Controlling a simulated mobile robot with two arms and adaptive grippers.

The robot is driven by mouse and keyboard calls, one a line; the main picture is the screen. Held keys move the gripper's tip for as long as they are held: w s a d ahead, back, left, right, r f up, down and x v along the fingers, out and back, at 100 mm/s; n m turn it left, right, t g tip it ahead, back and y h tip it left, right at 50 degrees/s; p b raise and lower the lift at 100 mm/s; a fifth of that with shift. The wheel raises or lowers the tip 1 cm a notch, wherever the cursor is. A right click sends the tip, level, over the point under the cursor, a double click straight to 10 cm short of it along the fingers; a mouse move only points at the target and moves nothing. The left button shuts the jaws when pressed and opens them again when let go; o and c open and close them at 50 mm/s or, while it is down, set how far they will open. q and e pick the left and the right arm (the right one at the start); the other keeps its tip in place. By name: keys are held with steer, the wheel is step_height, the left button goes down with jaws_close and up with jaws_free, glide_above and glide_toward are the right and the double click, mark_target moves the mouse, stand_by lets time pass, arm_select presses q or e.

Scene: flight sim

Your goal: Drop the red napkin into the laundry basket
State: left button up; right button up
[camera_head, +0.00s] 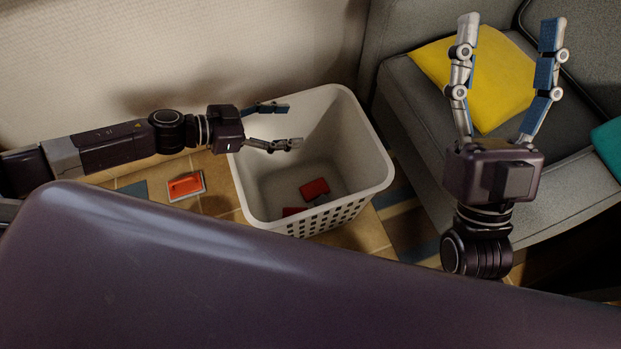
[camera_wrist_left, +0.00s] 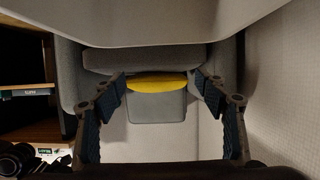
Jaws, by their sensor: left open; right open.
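The white laundry basket (camera_head: 378,165) stands on the floor in the middle of the head view, with holes in its lower wall. Red items (camera_head: 314,188) lie at its bottom; I cannot tell which of them is the red napkin. My left gripper (camera_head: 294,125) reaches over the basket's left rim, its open fingers empty above the opening. In the left wrist view, its fingers (camera_wrist_left: 165,92) are spread apart with nothing between them. My right gripper (camera_head: 512,30) is open and empty, pointing up in front of the sofa, right of the basket.
A grey sofa (camera_head: 415,110) with a yellow cushion (camera_head: 500,85) stands behind and right of the basket. A teal cushion (camera_head: 608,145) is at the right edge. An orange-red object (camera_head: 186,186) lies on the tiled floor left of the basket. A wall is behind.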

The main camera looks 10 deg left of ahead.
arm_select(q)
steer(key=v, duration=1)
steer(key=shift+s+a+r, duration=0.15)
steer(key=shift+a, duration=0.15)
